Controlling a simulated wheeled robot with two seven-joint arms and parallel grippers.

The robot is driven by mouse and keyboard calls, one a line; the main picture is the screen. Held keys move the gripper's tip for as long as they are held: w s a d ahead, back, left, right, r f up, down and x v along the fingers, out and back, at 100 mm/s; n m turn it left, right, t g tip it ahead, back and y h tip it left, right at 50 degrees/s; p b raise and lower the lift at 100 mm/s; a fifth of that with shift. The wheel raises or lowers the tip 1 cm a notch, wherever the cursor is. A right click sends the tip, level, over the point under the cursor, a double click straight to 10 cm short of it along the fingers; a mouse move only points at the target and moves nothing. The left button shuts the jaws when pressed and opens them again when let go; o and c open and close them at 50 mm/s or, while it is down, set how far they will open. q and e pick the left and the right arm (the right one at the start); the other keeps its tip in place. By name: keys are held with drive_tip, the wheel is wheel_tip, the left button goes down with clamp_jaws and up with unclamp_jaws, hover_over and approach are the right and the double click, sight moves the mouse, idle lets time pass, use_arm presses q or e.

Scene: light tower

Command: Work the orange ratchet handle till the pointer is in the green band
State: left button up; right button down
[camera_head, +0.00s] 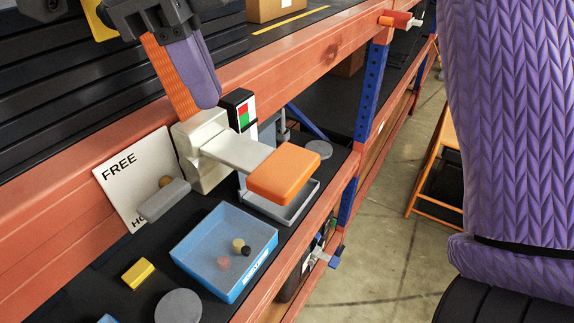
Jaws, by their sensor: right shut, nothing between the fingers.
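The orange ratchet handle (285,174) is a thick block on the end of a pale flat lever. The lever comes out to the right from a cream housing (205,150) on the dark shelf. A small black-edged gauge (241,112) with red and green bands stands behind the housing; I cannot make out its pointer. My right gripper (197,105) hangs at the upper left with one orange and one purple finger. It is shut and empty, its tips at the top of the housing in the picture, apart from the orange handle. My left gripper is not in view.
A FREE sign (123,169) with a grey lever (165,200) stands left of the housing. A blue bin (190,239) with small pieces, a yellow block (138,273) and a grey disc (178,306) are in front. A grey tray (299,205) sits below the handle. An orange shelf beam (262,72) runs above.

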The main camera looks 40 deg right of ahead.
drive_tip(key=t+y, duration=0.1)
hover_over(280, 165)
drive_tip(key=shift+w+a+r, duration=0.1)
drive_tip(key=shift+w+r, duration=0.05)
drive_tip(key=shift+w+a, duration=0.15)
drive_tip(key=shift+a, duration=0.25)
drive_tip(key=shift+s+d+f, duration=0.1)
drive_tip(key=shift+d+f, duration=0.05)
drive_tip(key=shift+f, duration=1)
drive_tip(key=shift+s+d+f, duration=0.1)
drive_tip(key=shift+f, duration=1.1)
drive_tip(key=shift+s+d+f, duration=0.1)
drive_tip(key=shift+d+f, duration=0.05)
drive_tip(key=shift+f, duration=1)
